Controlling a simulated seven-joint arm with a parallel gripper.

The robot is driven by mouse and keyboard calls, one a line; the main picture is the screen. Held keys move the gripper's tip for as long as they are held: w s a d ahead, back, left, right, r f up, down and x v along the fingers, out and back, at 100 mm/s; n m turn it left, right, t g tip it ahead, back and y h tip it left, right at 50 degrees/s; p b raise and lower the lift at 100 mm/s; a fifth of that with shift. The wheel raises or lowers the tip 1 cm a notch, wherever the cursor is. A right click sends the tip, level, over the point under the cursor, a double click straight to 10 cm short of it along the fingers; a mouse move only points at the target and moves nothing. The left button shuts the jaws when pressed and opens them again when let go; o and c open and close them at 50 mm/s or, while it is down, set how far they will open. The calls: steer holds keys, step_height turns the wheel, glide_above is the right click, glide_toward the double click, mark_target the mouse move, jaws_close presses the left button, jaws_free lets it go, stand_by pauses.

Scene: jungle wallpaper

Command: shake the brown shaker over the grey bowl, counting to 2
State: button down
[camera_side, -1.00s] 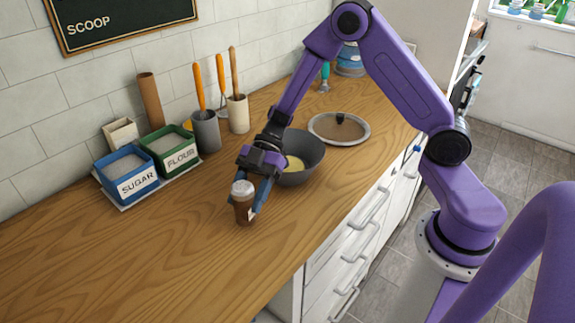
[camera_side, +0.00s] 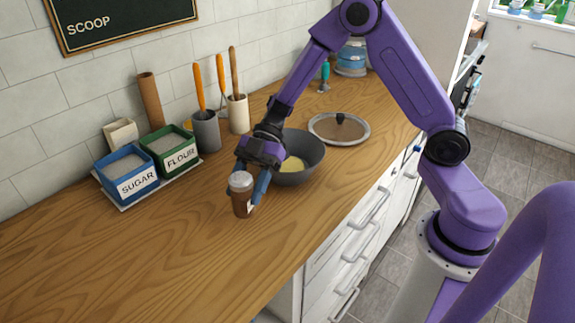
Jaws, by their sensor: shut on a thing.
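The brown shaker (camera_side: 241,196) has a whitish-grey cap and stands upright in my gripper (camera_side: 252,186). My gripper is shut on the shaker; a blue finger shows at its right side. The shaker appears slightly above the wooden counter, to the front left of the grey bowl and not over it. The grey bowl (camera_side: 312,160) stands on the counter with something pale yellow inside. My gripper and wrist hide the bowl's left part.
A blue sugar bin (camera_side: 125,172) and a green flour bin (camera_side: 170,150) stand on a tray at the left. Utensil crocks (camera_side: 206,132) stand by the wall. A round lid (camera_side: 339,127) lies behind the bowl. The front left counter (camera_side: 120,255) is clear.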

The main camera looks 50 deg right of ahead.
steer(key=shift+r, duration=0.15)
steer(key=shift+r, duration=1.05)
steer(key=shift+w+d+r, duration=0.15)
steer(key=shift+d, duration=0.05)
steer(key=w+d+r+m+t+h, duration=0.1)
steer(key=d+r+m+t+h, duration=0.1)
steer(key=d+m+t, duration=0.4)
steer(key=w+d+r+m+t+h, duration=0.2)
steer(key=d+m+t, duration=0.4)
steer(key=d, duration=0.7)
steer(key=shift+d+r+m+h, duration=0.4)
steer(key=shift+m, duration=0.8)
steer(key=shift+s, duration=0.1)
